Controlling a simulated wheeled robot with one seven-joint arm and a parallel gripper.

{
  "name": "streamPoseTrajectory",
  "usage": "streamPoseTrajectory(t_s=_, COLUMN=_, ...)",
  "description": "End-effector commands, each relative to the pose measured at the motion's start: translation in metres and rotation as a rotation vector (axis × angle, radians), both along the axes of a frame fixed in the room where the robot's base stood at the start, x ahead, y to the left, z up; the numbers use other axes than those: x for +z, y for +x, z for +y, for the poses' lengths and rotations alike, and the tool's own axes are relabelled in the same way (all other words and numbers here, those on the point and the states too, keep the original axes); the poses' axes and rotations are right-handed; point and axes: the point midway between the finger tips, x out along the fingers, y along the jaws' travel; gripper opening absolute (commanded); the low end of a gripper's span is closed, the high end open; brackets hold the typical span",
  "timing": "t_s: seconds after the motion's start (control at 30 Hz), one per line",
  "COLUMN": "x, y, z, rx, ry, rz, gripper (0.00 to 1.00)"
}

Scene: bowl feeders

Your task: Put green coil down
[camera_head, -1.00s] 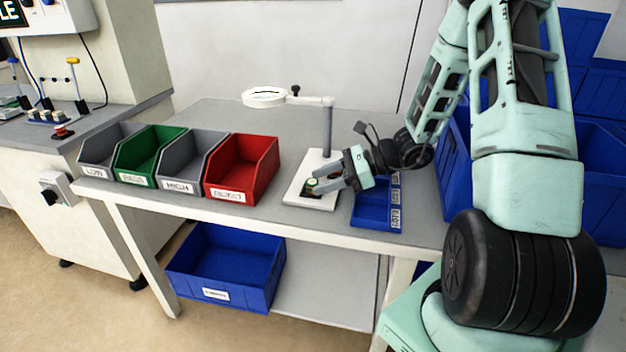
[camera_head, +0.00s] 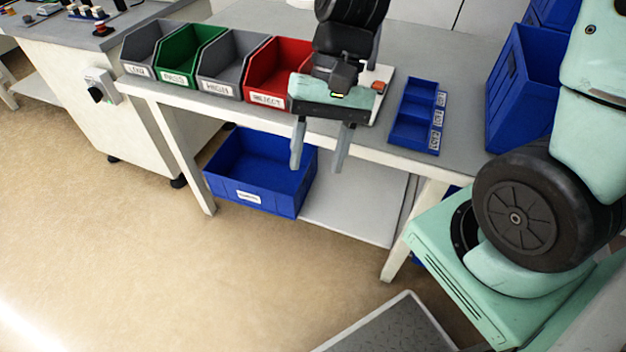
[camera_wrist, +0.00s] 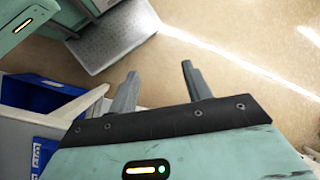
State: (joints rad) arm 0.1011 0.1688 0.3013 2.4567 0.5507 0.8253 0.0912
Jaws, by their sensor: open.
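My gripper (camera_head: 319,168) is open, with its two grey fingers pointing down in front of the bench's front edge. In the wrist view my gripper (camera_wrist: 160,70) has nothing between its fingers, only floor beyond. I see no green coil in either current view. The white base plate (camera_head: 383,76) of the magnifier stand is mostly covered by my gripper and wrist, so I cannot tell whether the coil lies on it. The blue compartment tray (camera_head: 405,125) stands on the bench to the right of the plate, and no coil shows in it.
Open bins stand in a row on the bench: grey (camera_head: 139,72), green (camera_head: 177,76), a second grey (camera_head: 221,87) and red REJECT (camera_head: 263,97). A large blue bin (camera_head: 275,200) sits below. Tall blue bins (camera_head: 520,100) are at right.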

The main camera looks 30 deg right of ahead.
Motion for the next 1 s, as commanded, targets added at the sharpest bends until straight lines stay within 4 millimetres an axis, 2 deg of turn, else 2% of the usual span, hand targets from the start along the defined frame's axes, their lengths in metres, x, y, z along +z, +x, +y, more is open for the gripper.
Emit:
streamPoseTrajectory(t_s=0.03, x=0.004, y=-0.015, z=0.012, rx=0.163, ry=-0.038, rz=-0.074, gripper=0.49)
streamPoseTrajectory(t_s=0.2, x=0.015, y=-0.048, z=0.035, rx=0.622, ry=-0.127, rz=-0.304, gripper=0.49)
streamPoseTrajectory(t_s=0.3, x=0.020, y=-0.060, z=0.043, rx=0.809, ry=-0.153, rz=-0.405, gripper=0.49)
streamPoseTrajectory(t_s=0.4, x=0.023, y=-0.066, z=0.049, rx=0.919, ry=-0.165, rz=-0.466, gripper=0.49)
streamPoseTrajectory(t_s=0.8, x=0.025, y=-0.068, z=0.051, rx=0.968, ry=-0.170, rz=-0.494, gripper=0.49)
streamPoseTrajectory(t_s=0.93, x=0.037, y=-0.068, z=0.051, rx=0.966, ry=-0.170, rz=-0.493, gripper=0.49)
streamPoseTrajectory(t_s=1.0, x=0.049, y=-0.068, z=0.051, rx=0.966, ry=-0.170, rz=-0.493, gripper=0.49)
